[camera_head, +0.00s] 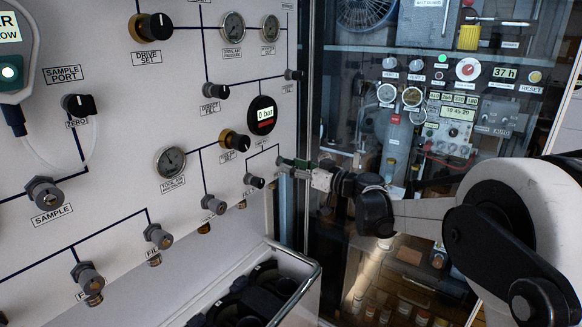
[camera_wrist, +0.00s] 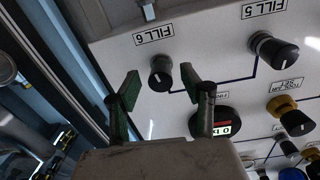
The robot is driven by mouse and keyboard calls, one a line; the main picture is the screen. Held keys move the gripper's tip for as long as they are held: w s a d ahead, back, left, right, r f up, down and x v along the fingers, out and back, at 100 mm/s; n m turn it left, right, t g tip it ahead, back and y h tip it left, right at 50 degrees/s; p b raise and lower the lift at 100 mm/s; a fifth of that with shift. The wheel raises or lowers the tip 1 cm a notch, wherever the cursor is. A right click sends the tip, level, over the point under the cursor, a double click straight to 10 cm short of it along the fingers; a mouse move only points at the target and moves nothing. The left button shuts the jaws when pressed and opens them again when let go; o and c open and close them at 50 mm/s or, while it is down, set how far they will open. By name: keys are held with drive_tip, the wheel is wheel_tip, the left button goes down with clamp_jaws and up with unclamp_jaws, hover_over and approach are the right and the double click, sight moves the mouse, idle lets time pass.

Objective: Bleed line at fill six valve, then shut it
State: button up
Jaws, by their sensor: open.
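The fill six valve is a small black knob (camera_wrist: 161,73) under a FILL 6 label (camera_wrist: 154,35) in the wrist view, which shows the panel upside down. In the head view the black knob (camera_head: 254,182) sits low at the panel's right edge. My gripper (camera_wrist: 160,72) is open, with its green-padded fingers on either side of the knob in the picture. Contact does not show, and the gap in depth is hard to judge. In the head view my gripper (camera_head: 287,164) is just right of the knob, at the panel edge.
A digital gauge (camera_head: 262,115) above the knob reads 0 bar. The fill five valve (camera_wrist: 274,51) is close beside it. A rail-edged bin (camera_head: 305,285) with dark items stands below. A glass-fronted cabinet (camera_head: 430,150) is behind my arm.

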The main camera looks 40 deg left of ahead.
drive_tip(key=shift+a, duration=0.5)
clamp_jaws()
